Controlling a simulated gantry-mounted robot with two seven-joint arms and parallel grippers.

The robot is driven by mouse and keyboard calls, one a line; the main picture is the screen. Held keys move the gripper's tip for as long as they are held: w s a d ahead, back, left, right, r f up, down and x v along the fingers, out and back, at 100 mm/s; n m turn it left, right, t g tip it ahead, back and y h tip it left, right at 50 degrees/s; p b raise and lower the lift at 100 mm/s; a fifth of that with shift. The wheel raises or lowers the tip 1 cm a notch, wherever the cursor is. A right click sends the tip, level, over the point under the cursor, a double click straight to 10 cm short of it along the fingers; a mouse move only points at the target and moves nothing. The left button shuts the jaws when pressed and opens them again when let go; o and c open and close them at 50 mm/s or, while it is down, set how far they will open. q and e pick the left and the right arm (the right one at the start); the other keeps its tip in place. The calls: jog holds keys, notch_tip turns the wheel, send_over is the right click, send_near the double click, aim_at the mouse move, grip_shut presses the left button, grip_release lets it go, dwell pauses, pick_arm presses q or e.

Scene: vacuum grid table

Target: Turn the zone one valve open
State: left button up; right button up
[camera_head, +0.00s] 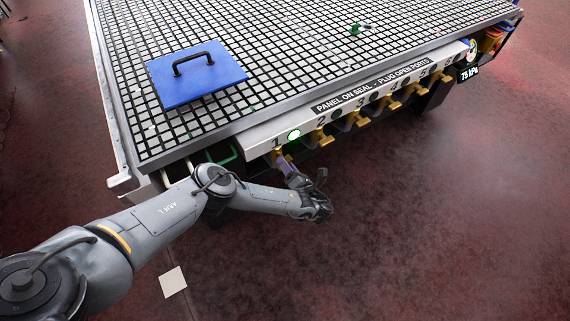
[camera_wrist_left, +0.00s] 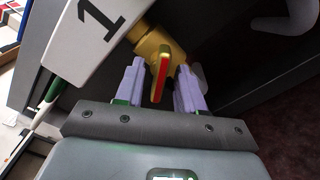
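The zone one valve (camera_head: 277,154) is a brass fitting under the number 1 at the left end of the front panel. In the left wrist view its brass body (camera_wrist_left: 150,43) carries a handle with a red strip (camera_wrist_left: 163,72). My left gripper (camera_head: 287,165) is at this valve, reaching in from below. In the left wrist view the pale purple fingers of my left gripper (camera_wrist_left: 160,78) stand on either side of the handle, with a small gap visible at each side. My right gripper is in neither view.
A lit green lamp (camera_head: 293,135) sits beside the number 1. Several more brass valves line the panel (camera_head: 355,92) to the right. A blue plate (camera_head: 196,77) with a black handle lies on the grid table (camera_head: 290,50). A gauge display (camera_head: 470,73) reads 75 kPa. The floor in front is mostly clear.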

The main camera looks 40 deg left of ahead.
pick_arm(q)
jog(key=shift+w+a, duration=0.2)
jog(key=shift+a, duration=0.35)
grip_shut()
